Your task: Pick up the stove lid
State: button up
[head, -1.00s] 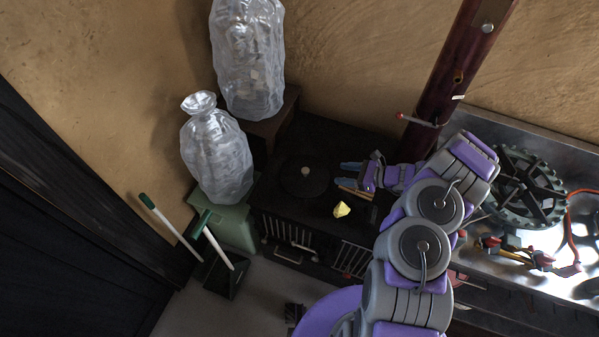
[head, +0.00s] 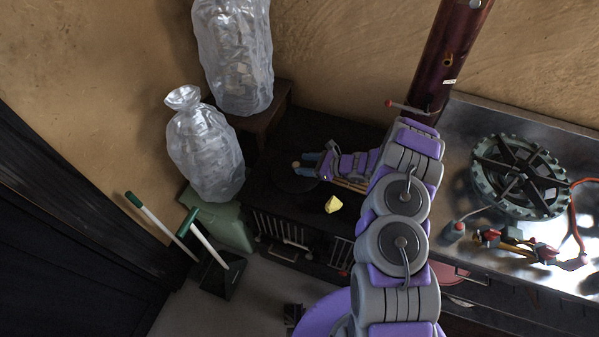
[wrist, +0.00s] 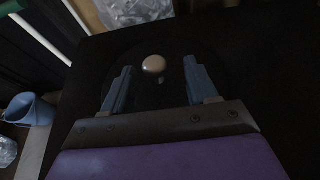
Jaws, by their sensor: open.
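The stove lid (head: 290,184) is a dark round disc with a small pale knob (head: 296,165), lying on top of the black stove (head: 310,140). In the wrist view the pale knob (wrist: 154,64) sits between and just beyond the fingertips, and the dark lid (wrist: 150,45) is hard to tell from the stove top. My gripper (head: 308,163) has blue fingers and reaches in from the right over the lid. It also shows in the wrist view (wrist: 158,72), where the fingers are apart with nothing held. Part of the lid is hidden under the fingers.
A yellow lump (head: 333,204) lies on the stove top near my arm. A dark red pipe (head: 447,60) rises at the back. A metal counter (head: 480,120) with a wheel (head: 520,175) is at the right.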

aim_at(297, 164)
jog(key=x, duration=0.4)
jog(key=shift+s+a, duration=0.2)
jog(key=shift+s, duration=0.15)
jog(key=shift+a, duration=0.5)
jog(key=shift+d+r, duration=0.25)
jog(key=shift+d, duration=0.85)
jog(key=c, duration=0.6)
jog(key=shift+c, duration=0.4)
jog(key=shift+a, duration=0.65)
grip_shut()
jog(key=shift+d, duration=0.15)
